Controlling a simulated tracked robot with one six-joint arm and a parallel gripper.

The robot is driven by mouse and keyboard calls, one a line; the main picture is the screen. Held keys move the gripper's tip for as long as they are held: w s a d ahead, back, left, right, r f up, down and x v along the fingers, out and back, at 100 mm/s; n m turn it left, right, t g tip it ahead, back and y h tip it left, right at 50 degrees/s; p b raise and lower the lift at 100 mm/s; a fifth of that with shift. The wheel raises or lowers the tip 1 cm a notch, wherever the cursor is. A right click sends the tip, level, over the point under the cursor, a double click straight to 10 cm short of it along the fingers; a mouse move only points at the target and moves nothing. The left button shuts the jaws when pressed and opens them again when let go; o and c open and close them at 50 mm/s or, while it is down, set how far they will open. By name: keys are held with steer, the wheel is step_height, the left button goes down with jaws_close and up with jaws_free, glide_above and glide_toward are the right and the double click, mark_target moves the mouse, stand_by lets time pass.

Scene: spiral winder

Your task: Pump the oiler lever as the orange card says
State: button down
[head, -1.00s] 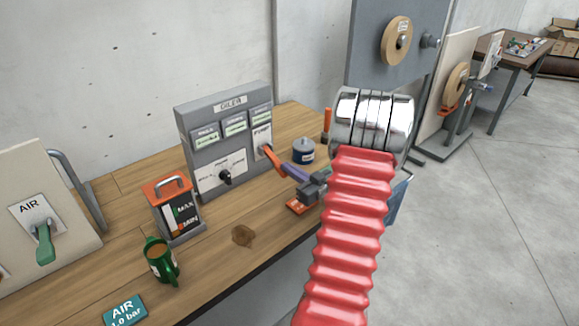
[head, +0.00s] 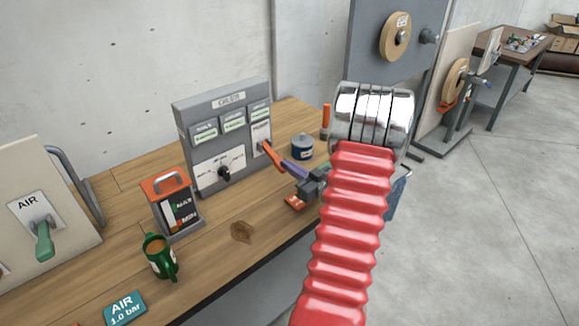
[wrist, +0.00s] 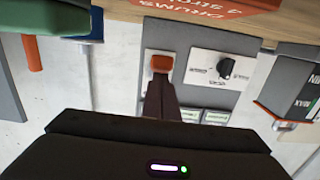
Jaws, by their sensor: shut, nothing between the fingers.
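The grey oiler panel (head: 183,115) stands on the bench, with label plates, a black dial and a pump plate. The orange oiler lever (head: 270,153) sticks out from the pump plate; its orange end also shows in the wrist view (wrist: 160,62). My gripper (head: 286,164) is shut, its purple fingers at the lever's outer end. In the wrist view the fingers (wrist: 160,82) point at the lever end; whether they touch it I cannot tell. The orange card (wrist: 235,7) is upside down and cut off in the wrist view; "DRUMS" and seemingly "4 STRO" are legible.
An orange-topped level box (head: 172,205), a green mug (head: 160,260) and an air panel (head: 30,240) stand to the left on the bench (head: 115,190). My red arm hides the bench's right end.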

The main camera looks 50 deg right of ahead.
steer(key=r+v, duration=0.1)
steer(key=v, duration=1)
steer(key=shift+r, duration=0.2)
steer(key=shift+d, duration=0.1)
stand_by(1.2)
